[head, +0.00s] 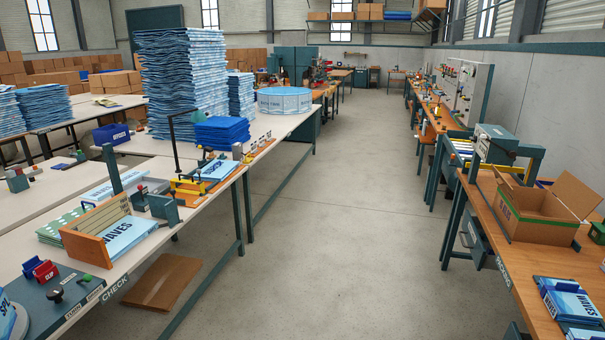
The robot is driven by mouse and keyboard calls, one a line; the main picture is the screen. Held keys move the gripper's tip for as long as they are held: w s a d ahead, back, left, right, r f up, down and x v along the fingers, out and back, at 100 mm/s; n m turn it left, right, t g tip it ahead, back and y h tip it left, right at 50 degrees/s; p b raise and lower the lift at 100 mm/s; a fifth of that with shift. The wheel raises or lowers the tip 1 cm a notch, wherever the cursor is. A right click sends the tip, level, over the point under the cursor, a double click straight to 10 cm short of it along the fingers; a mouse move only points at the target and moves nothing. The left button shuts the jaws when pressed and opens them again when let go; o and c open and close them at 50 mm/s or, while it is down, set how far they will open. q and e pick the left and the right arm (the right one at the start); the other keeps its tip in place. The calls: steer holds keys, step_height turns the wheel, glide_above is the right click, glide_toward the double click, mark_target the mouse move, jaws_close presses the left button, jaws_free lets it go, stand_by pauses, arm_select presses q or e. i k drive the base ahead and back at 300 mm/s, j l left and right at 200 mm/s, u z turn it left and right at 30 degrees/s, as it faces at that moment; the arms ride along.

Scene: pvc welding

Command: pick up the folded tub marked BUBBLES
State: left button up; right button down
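I cannot make out the word BUBBLES on anything in the head view. A folded blue and white piece marked WAVES (128,238) lies by the wooden rack on the left table. A piece whose marking starts with SPL (9,318) is cut off at the lower left edge. Another folded blue piece (216,170) lies by the yellow clamp, its marking too small to read. A flat blue and white pack (108,190) lies behind the rack, also unreadable. On the right bench lie blue packs, one marked WAVES (570,300). Neither gripper is in view.
An open cardboard box (540,212) stands on the right bench (492,228). Tall stacks of blue sheets (182,85) and a round blue tub (284,100) stand farther back on the left. A flat brown cardboard (165,283) lies under the left table. The aisle floor (335,230) is clear.

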mark_target(217, 171)
steer(key=i+z, duration=0.45)
steer(key=i, duration=1.4)
steer(key=i+u, duration=0.2)
steer(key=i, duration=0.45)
steer(key=i+u, duration=0.25)
steer(key=i, duration=0.4)
steer(key=i+l+u, duration=0.2)
steer(key=i, duration=0.4)
steer(key=i+u, duration=0.35)
steer(key=i, duration=0.3)
steer(key=i+l+u, duration=0.35)
steer(key=i, duration=0.25)
steer(key=i+j, duration=0.05)
steer(key=j, duration=0.05)
